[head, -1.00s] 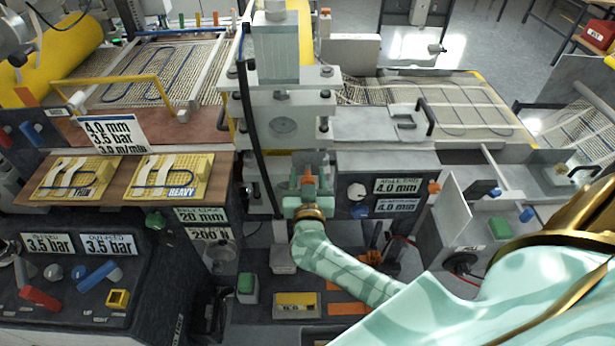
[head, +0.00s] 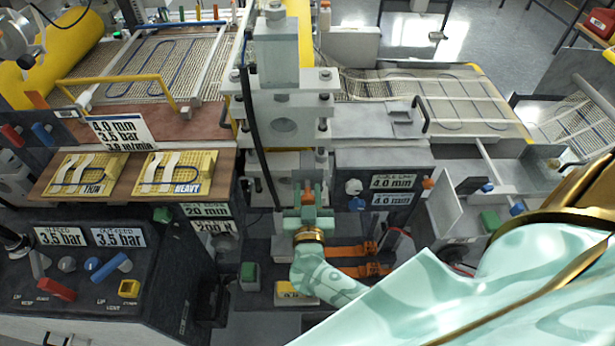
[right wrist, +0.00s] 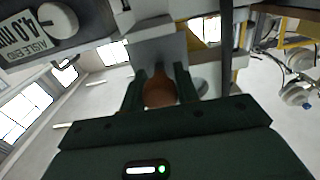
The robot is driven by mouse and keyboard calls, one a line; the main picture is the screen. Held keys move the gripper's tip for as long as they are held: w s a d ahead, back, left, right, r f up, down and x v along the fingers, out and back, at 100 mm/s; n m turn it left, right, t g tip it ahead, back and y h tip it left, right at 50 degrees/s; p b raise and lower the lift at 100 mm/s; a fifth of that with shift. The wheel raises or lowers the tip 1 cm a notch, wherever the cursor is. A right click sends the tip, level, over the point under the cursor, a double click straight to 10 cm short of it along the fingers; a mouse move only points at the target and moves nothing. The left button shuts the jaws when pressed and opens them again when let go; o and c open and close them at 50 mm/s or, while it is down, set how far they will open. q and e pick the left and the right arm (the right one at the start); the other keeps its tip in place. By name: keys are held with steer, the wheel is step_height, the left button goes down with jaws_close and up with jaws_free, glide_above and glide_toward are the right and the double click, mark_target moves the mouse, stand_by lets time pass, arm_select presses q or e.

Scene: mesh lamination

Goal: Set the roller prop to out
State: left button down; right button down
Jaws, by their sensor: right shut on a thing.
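My right gripper (head: 308,196) reaches in from the right, in front of the grey roller stand (head: 278,90) and left of the 4.0 mm panel. It is shut on a small orange-brown piece (head: 308,197), which I take to be the roller prop's grip. In the right wrist view the rounded brown piece (right wrist: 160,92) sits between the two dark fingers of my right gripper (right wrist: 160,76). The rest of the prop is hidden behind the fingers, so I cannot tell its setting. My left gripper is not in view.
A panel with a white knob (head: 353,187) and 4.0 mm labels stands close right of the gripper. A black upright bar (head: 257,135) runs on its left.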

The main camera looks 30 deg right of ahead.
steer(key=shift+f, duration=0.15)
steer(key=c, duration=1.1)
jaws_free()
steer(key=shift+s+a, duration=0.15)
steer(key=shift+s, duration=0.1)
steer(key=b+v, duration=0.1)
steer(key=v, duration=1.5)
steer(key=shift+s, duration=0.25)
